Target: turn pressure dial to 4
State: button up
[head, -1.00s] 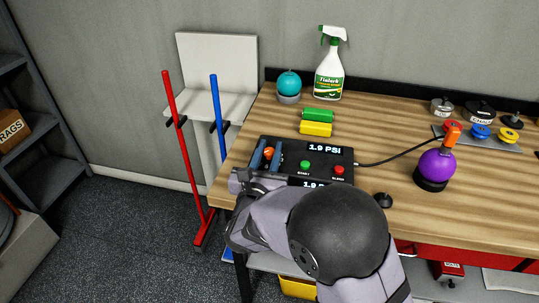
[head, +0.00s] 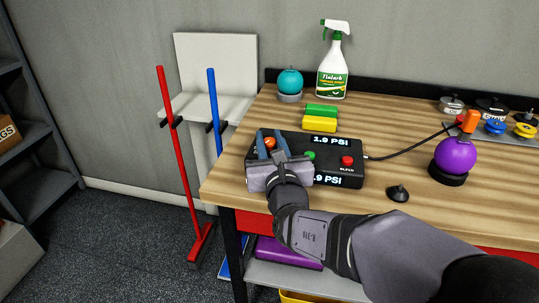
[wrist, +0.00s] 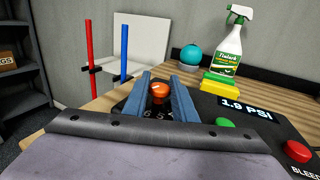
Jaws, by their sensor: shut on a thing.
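The pressure dial, an orange knob (wrist: 158,92), sits on the left part of the black pump box (head: 332,172). A small pale mark shows on its top, but I cannot read its setting. Numerals below it are partly hidden by my gripper. My gripper (head: 270,142) has its two blue fingers on either side of the dial and is shut on it; in the wrist view the fingers (wrist: 160,88) flank the knob. The box's top display (head: 324,140) reads 1.9 PSI. A front display is partly covered by my gripper.
Green (head: 309,156) and red (head: 347,160) buttons sit right of the dial. Yellow and green blocks (head: 321,118), a spray bottle (head: 333,62) and a teal ball (head: 290,82) stand behind. A black cone-shaped piece (head: 398,193) lies front right.

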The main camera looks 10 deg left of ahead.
aim_at(271, 144)
jog(key=shift+n+y+b, duration=0.3)
jog(key=shift+y+b, duration=0.1)
jog(key=shift+b, duration=0.8)
jog(key=o, duration=1)
jog(key=shift+v, duration=3.7)
jog(key=shift+o, duration=0.2)
jog(key=shift+r, duration=0.15)
